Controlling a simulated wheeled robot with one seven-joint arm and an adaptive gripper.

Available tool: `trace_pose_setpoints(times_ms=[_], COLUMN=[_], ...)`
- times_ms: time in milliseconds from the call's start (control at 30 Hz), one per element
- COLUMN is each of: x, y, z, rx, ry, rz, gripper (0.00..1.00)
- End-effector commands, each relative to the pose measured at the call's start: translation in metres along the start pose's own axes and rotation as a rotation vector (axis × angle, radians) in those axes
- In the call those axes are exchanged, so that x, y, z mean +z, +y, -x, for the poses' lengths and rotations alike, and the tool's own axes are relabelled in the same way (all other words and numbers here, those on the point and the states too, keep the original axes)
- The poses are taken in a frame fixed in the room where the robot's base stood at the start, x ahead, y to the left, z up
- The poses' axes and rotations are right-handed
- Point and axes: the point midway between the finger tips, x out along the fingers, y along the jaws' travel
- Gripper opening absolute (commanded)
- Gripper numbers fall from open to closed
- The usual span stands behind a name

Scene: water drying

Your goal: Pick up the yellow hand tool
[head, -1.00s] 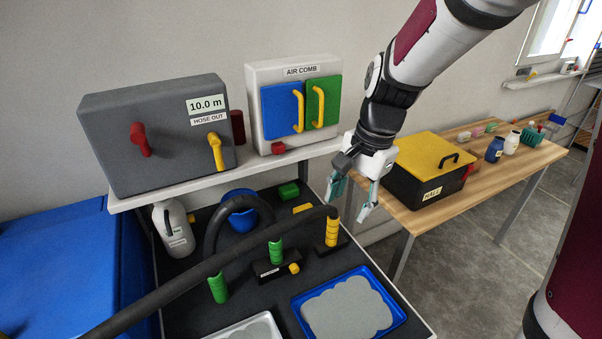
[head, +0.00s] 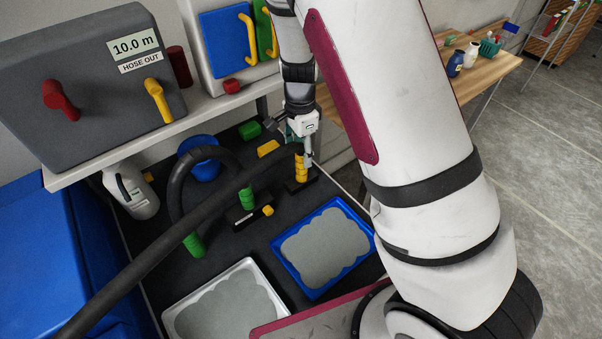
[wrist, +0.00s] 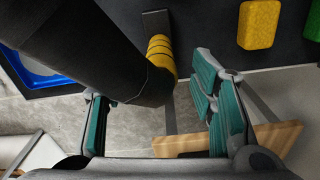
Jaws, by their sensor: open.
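A yellow ribbed grip (head: 301,169), which looks like the yellow hand tool, stands upright on a small black base at the back right of the dark bench. A thick black hose (head: 150,240) runs to its top. My gripper (head: 299,150) is open, with its fingers close around the tool's top; the gripper partly hides it. In the wrist view the yellow grip (wrist: 161,54) shows beyond the open fingers (wrist: 152,85), beside the thick black hose end. I cannot tell whether a finger touches it.
A green ribbed grip (head: 246,198) stands on a black block to the left. A yellow block (head: 268,148) and a green block (head: 249,130) lie behind. A blue tray (head: 287,273) is in front. The shelf edge (head: 215,108) is behind my arm.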

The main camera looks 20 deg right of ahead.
Motion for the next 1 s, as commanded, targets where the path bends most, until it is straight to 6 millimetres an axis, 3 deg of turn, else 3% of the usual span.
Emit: trace_pose_setpoints(times_ms=[233, 533, 867, 1000], x=[-0.001, -0.003, -0.003, -0.003], y=[0.001, 0.000, -0.001, -0.001], z=[-0.017, -0.057, -0.063, -0.063], rx=[0.002, 0.002, 0.000, 0.000], ry=[0.000, -0.001, 0.000, 0.000], rz=[-0.001, 0.000, 0.001, 0.001], gripper=[0.51, 0.51, 0.51, 0.19])
